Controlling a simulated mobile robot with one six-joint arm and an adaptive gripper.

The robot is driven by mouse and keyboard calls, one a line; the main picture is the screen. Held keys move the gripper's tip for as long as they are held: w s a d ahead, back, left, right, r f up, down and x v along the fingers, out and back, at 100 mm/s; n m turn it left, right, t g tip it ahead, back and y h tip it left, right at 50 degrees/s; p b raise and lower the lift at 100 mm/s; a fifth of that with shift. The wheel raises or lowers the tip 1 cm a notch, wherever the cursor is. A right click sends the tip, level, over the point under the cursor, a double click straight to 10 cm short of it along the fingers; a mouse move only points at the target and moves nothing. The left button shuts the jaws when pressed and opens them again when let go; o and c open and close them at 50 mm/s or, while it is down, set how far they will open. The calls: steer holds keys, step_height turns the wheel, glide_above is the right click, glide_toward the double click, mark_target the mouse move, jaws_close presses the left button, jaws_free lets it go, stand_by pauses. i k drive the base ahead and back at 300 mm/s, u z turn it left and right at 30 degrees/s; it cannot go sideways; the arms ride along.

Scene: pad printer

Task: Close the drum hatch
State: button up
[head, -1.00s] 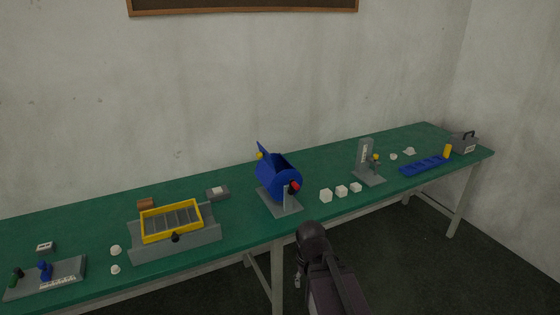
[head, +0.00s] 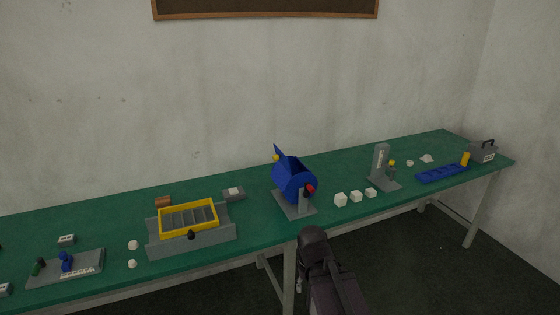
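The blue drum (head: 296,184) sits on a grey stand (head: 297,212) on the green bench, near the middle of the head view. Its blue hatch (head: 279,154) stands open, tilted up at the drum's upper left, with a yellow knob (head: 276,158) on it. A red part (head: 310,189) shows on the drum's right end. My dark arm is at the bottom centre, in front of the bench and apart from the drum. I cannot make out my gripper's fingers in this view.
A yellow-framed slotted tray (head: 188,218) on a grey base stands left of the drum. White cubes (head: 356,196) sit to its right, then a grey pad printer (head: 381,165) and a blue tray (head: 443,173). A grey control panel (head: 66,268) is at the far left.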

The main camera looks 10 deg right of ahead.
mark_target(279, 156)
steer(key=u, duration=0.05)
steer(key=i, duration=0.9)
steer(key=z, duration=0.05)
